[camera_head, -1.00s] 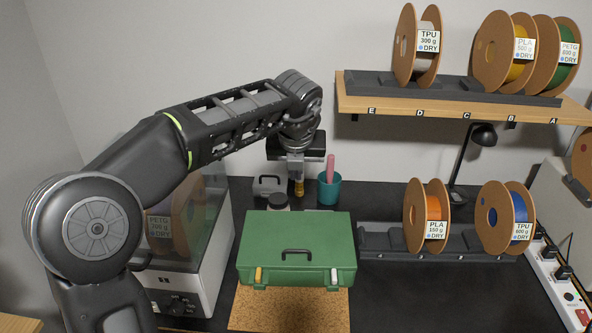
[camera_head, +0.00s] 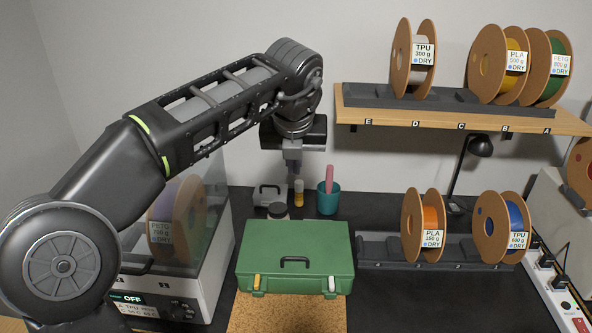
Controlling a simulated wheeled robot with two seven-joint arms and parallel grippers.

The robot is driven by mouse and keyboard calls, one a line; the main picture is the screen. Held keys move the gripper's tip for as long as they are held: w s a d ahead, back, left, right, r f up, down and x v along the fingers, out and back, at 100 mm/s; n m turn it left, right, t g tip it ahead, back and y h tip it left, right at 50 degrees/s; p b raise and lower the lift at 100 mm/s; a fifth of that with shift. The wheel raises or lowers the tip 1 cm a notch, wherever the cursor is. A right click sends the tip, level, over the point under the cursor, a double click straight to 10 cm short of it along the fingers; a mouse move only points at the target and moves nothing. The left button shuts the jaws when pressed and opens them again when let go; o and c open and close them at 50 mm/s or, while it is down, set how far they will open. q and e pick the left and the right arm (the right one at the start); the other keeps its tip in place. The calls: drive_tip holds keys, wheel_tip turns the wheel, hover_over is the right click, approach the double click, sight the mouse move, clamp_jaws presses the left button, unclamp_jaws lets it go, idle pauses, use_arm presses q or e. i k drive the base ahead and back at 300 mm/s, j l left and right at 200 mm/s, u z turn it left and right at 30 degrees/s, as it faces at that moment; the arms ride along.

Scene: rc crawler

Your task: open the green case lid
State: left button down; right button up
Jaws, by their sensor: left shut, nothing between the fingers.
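The green case (camera_head: 296,254) stands on the black bench, its lid down. A black handle lies on the lid, and an orange latch (camera_head: 257,283) and a pale latch (camera_head: 332,284) sit at its front left and front right. My left gripper (camera_head: 293,170) hangs pointing down, above and behind the case, apart from it. It is shut and empty. My right gripper is not in view.
Behind the case are a teal cup (camera_head: 328,201) with a pink item, a yellow-capped bottle (camera_head: 299,193) and a small grey box (camera_head: 268,194). A dryer box (camera_head: 182,285) stands left. Spools on a rack (camera_head: 455,252) stand right. A cork mat (camera_head: 285,315) lies in front.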

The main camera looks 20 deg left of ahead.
sight(294, 249)
drive_tip(key=k+l, duration=0.3)
drive_tip(key=k, duration=0.15)
drive_tip(key=k+l, duration=0.3)
drive_tip(key=k, duration=0.15)
